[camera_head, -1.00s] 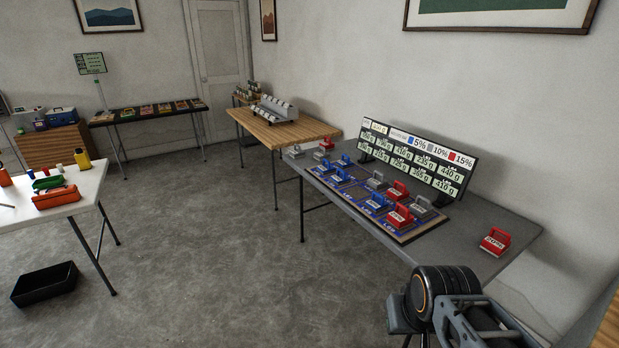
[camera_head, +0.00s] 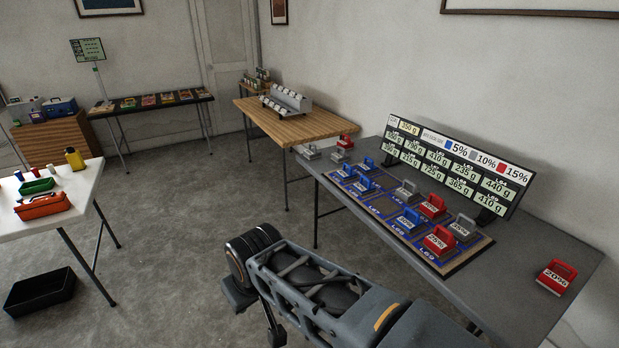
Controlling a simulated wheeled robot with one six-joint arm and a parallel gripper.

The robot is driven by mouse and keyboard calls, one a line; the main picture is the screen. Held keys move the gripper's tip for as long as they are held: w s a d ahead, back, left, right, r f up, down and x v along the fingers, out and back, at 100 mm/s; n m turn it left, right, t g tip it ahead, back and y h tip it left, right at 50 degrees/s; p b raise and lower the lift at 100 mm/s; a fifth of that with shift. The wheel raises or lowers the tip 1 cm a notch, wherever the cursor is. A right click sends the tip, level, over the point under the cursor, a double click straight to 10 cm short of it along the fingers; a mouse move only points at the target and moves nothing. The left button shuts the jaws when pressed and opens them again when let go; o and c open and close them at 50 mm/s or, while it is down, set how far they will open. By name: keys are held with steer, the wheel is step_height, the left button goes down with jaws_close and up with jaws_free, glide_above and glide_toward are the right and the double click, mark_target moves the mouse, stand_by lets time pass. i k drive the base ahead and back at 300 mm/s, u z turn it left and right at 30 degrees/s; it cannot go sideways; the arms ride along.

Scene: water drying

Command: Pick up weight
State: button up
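Several block-shaped weights with handles are on the grey table (camera_head: 520,270). Two grey weights (camera_head: 310,152) and a red one (camera_head: 345,141) stand at the table's far left end. My arm reaches across the bottom middle, but my gripper's fingers do not show.
A sign with gram values and percentages (camera_head: 450,165) stands along the table's back edge. A wooden table (camera_head: 290,125) with a grey rack adjoins it beyond. A white table (camera_head: 75,188) and a black bin (camera_head: 40,292) are at left. Open floor lies between.

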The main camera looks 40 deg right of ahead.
mark_target(365, 188)
steer(key=u, duration=0.1)
steer(key=i, duration=1.55)
steer(key=z, duration=1)
steer(key=i, duration=0.9)
steer(key=z, duration=1.3)
steer(key=i, duration=0.35)
steer(key=z, duration=0.35)
